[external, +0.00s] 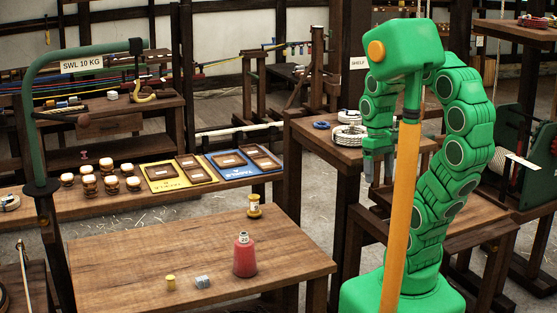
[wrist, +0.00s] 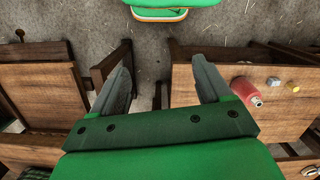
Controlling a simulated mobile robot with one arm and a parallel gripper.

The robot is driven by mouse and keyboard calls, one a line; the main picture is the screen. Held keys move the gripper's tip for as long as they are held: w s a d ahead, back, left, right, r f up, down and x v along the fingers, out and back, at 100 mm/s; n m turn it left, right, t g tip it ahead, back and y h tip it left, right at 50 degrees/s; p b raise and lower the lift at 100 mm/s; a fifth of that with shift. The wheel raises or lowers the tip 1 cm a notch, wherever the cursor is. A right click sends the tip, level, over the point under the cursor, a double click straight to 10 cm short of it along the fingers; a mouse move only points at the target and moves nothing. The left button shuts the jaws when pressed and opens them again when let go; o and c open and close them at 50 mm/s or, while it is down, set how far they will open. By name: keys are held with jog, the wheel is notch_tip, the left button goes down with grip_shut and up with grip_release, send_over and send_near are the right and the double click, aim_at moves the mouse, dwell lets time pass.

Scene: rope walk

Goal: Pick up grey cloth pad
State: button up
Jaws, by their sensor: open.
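The grey cloth pad (external: 202,282) looks like a small light-grey block. It lies near the front edge of the wooden table, between a small yellow cylinder (external: 171,282) and a red bottle (external: 244,256). In the wrist view the pad (wrist: 273,82) shows small at the right, past the red bottle (wrist: 247,92). My gripper (external: 377,176) hangs pointing down near the right-hand shelf table, well away to the right of the pad and higher up. In the wrist view its two fingers (wrist: 160,64) stand wide apart with nothing between them.
A green hooked post (external: 40,150) stands at the left.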

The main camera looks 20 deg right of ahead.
jog(key=w+a+r+n, duration=0.3)
jog(key=w+a+n, duration=0.65)
jog(key=w, duration=0.25)
jog(key=n+t, duration=0.2)
jog(key=n, duration=2.3)
send_over(202, 278)
notch_tip(202, 278, down, 4)
notch_tip(202, 278, down, 26)
jog(key=shift+s+d+r, duration=0.1)
jog(key=shift+d+r, duration=0.05)
jog(key=shift+n, duration=0.25)
jog(key=shift+a+f, duration=0.2)
jog(key=shift+f, duration=4.05)
jog(key=c, duration=1.1)
